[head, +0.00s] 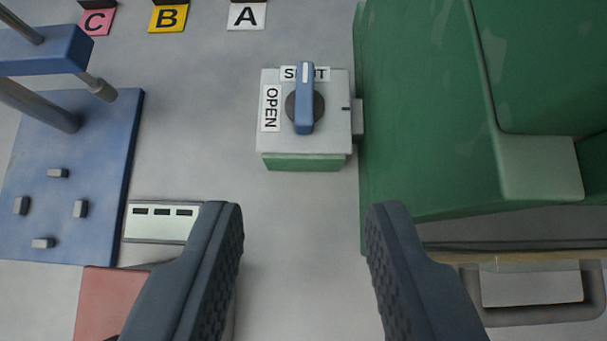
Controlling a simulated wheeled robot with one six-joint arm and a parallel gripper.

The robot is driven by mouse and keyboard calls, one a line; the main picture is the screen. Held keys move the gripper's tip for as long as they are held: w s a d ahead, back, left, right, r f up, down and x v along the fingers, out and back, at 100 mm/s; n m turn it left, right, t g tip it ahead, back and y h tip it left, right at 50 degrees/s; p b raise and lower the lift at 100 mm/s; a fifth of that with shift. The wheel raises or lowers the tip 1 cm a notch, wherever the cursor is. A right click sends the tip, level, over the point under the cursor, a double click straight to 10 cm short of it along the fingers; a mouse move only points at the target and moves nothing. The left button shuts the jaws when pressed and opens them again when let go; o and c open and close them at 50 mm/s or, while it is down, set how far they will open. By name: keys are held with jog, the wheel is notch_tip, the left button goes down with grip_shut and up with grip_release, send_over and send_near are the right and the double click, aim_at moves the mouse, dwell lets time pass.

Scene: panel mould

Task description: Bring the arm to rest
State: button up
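My gripper (304,228) is open and empty in the lower middle of the head view. Its two dark fingers stand well apart, with bare grey surface showing between them. Beyond the fingertips is a switch box (272,148) with a pale top and green base. Its blue handle (305,95) points up the picture, at the label SHUT (289,73). The label OPEN (270,108) is to the left of the handle. The gripper is apart from the box.
A large green body (430,120) fills the right side, with a grey handle (540,316) below it. A blue plate (100,170) with posts and small pegs is at left. A red block (100,300) is at lower left. Letter tags (168,18) lie along the top.

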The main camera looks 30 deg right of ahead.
jog(key=s+a+r+n+t+y, duration=0.2)
jog(key=s+a+t, duration=0.3)
jog(key=s, duration=0.7)
jog(key=s+a+r+n+t+y, duration=0.2)
jog(key=s+a+n+t+y, duration=0.1)
jog(key=s+a, duration=0.6)
jog(key=s+n+t, duration=0.1)
jog(key=s, duration=0.2)
jog(key=shift+a+n+t, duration=0.2)
jog(key=shift+n+t, duration=0.1)
jog(key=shift+t, duration=0.1)
